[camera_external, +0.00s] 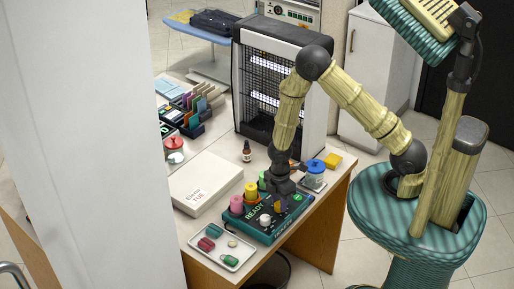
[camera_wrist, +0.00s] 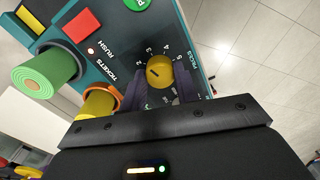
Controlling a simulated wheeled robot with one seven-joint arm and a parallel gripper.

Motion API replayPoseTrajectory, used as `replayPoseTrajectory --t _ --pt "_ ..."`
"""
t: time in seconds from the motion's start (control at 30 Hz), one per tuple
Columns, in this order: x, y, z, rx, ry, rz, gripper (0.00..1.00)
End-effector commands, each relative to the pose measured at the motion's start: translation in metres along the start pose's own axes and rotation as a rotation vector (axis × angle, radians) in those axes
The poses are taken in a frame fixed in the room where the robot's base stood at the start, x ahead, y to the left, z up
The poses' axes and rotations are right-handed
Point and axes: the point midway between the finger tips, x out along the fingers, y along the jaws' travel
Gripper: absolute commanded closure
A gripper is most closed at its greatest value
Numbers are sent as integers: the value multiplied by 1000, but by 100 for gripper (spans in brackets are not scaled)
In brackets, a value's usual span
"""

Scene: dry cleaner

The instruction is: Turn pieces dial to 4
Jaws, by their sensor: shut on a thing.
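The pieces dial (camera_wrist: 160,72) is a round yellow knob with a short dark mark near its left side in the wrist view. Printed numbers 2, 3, 4 and 5 curve around its far side, with 4 (camera_wrist: 165,48) near the top. I cannot tell exactly which number the mark points at. My gripper (camera_wrist: 160,90) is shut on the dial, one dark finger on each side.
The console also carries a green roll (camera_wrist: 45,75), a yellow roll (camera_wrist: 98,103) and a red button (camera_wrist: 82,25) beside the dial.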

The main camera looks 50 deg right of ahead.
Motion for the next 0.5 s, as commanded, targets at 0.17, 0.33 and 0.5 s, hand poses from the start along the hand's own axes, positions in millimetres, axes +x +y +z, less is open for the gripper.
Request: replayPoseTrajectory --t 0.17,0.33,0.5 --pt "0 1 -1 168 9 4 92" --pt "0 1 -1 329 14 3 92" --pt "0 1 0 491 20 3 92"
